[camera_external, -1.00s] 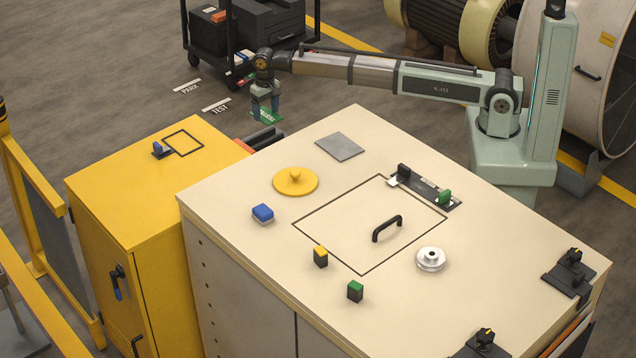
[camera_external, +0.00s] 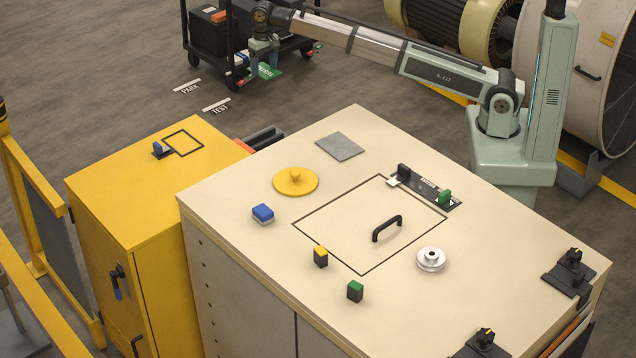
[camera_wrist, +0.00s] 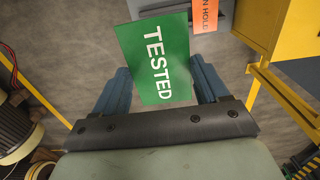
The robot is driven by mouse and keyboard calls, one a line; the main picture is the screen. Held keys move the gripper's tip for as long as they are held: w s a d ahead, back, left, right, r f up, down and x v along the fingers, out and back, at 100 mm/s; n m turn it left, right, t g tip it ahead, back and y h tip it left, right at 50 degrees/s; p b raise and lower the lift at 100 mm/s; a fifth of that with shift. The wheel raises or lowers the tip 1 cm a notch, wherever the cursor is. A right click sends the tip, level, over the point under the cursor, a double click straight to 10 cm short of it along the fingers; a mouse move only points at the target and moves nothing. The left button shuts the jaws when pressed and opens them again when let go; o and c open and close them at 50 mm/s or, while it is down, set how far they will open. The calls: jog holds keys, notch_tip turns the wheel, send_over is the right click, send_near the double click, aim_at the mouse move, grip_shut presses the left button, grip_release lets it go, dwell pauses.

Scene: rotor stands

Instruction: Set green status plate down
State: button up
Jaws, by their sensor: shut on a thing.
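The green status plate (camera_wrist: 158,62), lettered "TESTED", is between the two blue fingers of my gripper (camera_wrist: 160,88) in the wrist view. My gripper is shut on it. In the external view my gripper (camera_external: 264,64) is at the top, in front of the black cart, and the green plate (camera_external: 266,71) hangs below the fingers. The plate appears raised above the floor.
The cream cabinet top (camera_external: 240,190) holds a yellow knobbed disc (camera_external: 296,181), a grey plate (camera_external: 340,146) and several small blocks. "PARK" (camera_external: 187,87) and "TEST" (camera_external: 216,106) labels lie on the floor. An orange "ON HOLD" plate (camera_wrist: 204,14) shows in the wrist view.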

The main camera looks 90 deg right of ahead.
notch_tip(320, 180, up, 16)
jog(key=f, duration=0.1)
jog(key=w+a+n, duration=0.2)
jog(key=a, duration=1.3)
jog(key=w+a+n, duration=0.2)
jog(key=a+n, duration=0.1)
jog(key=a, duration=1.2)
jog(key=s+a+n, duration=0.2)
jog(key=s+a, duration=0.1)
jog(key=a, duration=1)
jog(key=s+a+n, duration=0.2)
jog(key=s+a, duration=0.1)
jog(key=a, duration=1.1)
jog(key=s+a+n, duration=0.1)
jog(key=s+a, duration=0.3)
jog(key=a, duration=0.4)
jog(key=s+a+n, duration=0.1)
jog(key=s+a, duration=0.3)
jog(key=a, duration=0.4)
jog(key=n, duration=0.7)
send_over(422, 312)
notch_tip(422, 312, down, 4)
jog(key=shift+f, duration=5.4)
jog(key=shift+f, duration=0.1)
